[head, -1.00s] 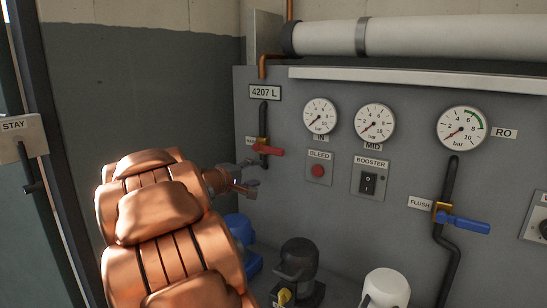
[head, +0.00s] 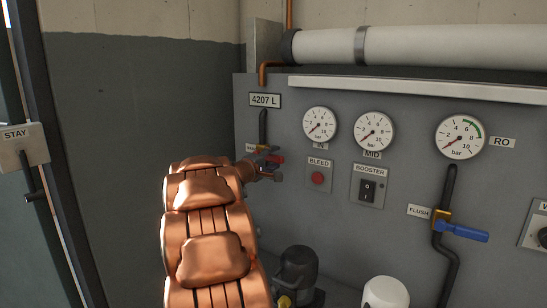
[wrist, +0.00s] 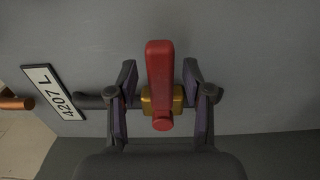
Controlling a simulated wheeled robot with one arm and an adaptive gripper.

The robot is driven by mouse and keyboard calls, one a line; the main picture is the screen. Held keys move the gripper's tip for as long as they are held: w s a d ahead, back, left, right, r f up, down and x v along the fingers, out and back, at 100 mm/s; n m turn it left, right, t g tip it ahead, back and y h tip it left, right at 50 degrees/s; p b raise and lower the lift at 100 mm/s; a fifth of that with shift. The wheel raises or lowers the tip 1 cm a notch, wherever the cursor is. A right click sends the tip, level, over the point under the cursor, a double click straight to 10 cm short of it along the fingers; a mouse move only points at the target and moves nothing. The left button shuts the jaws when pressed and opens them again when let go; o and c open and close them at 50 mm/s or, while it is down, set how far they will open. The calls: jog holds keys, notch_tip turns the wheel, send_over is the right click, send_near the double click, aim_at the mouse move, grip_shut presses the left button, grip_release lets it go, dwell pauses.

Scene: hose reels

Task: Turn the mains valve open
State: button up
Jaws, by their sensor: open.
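The mains valve has a red lever handle (head: 276,158) on a brass body, fitted to a dark pipe below the "4207 L" plate. In the head view my gripper (head: 268,165) is at this valve and hides part of it. In the wrist view the red lever (wrist: 160,68) stands between the two fingers of my gripper (wrist: 160,85), over its brass body (wrist: 148,103). The fingers are open, one on each side of the lever, with a visible gap to each side.
The "4207 L" plate (head: 265,100) is just above the valve. To the right are gauges, a red bleed button (head: 318,178), a booster switch (head: 368,190) and a blue flush lever (head: 461,231). Pump-like units (head: 298,270) stand below. A "STAY" box (head: 20,145) is at far left.

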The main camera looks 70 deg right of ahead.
jog(key=shift+d, duration=0.2)
grip_shut()
dwell(0.4)
